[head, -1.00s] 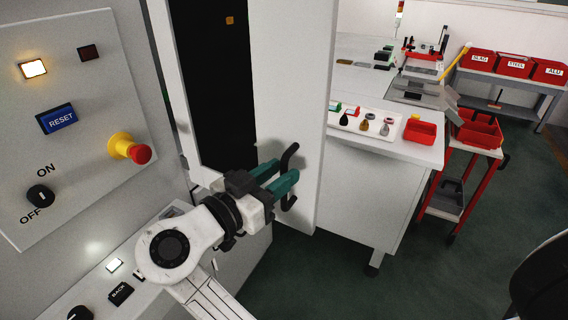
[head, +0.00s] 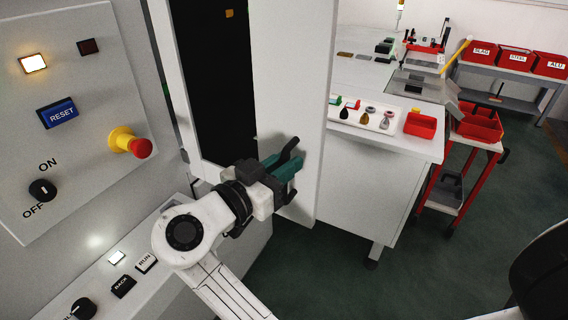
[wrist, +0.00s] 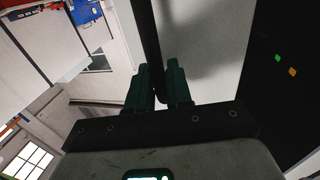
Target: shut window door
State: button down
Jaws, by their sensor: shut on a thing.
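The window door is a white panel (head: 290,70) in the middle of the head view, with a dark opening (head: 222,90) to its left. A black handle (head: 288,152) stands on the panel's face at its lower part. The handle also shows as a dark bar in the wrist view (wrist: 150,35). My gripper (head: 285,172) has its teal fingers closed on the handle, one on each side in the wrist view (wrist: 157,85). The fingers and my wrist hide the handle's lower part.
A control panel (head: 90,90) with a red stop button (head: 140,148) and a lower key console (head: 185,215) stand at the left. A white workbench (head: 390,175) with trays is behind the door. A red cart (head: 430,190) stands at the right.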

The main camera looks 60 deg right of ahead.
aim_at(307, 143)
dwell(0.3)
jog(key=d+n+t, duration=0.1)
jog(key=d, duration=0.1)
jog(key=d+t+b, duration=0.1)
jog(key=d, duration=0.2)
jog(key=d+n+t, duration=0.1)
jog(key=d+t, duration=0.1)
jog(key=d, duration=0.1)
jog(key=shift+s+d+n, duration=0.15)
jog(key=shift+s+n, duration=0.05)
jog(key=shift+n, duration=0.1)
jog(key=w+d+n+t+b, duration=0.1)
jog(key=w+d+n+t, duration=0.1)
jog(key=d, duration=0.8)
jog(key=shift+w+d+t, duration=0.25)
jog(key=shift+w+t, duration=0.25)
jog(key=shift+t, duration=0.2)
jog(key=c, duration=1.2)
grip_release()
jog(key=shift+a, duration=0.1)
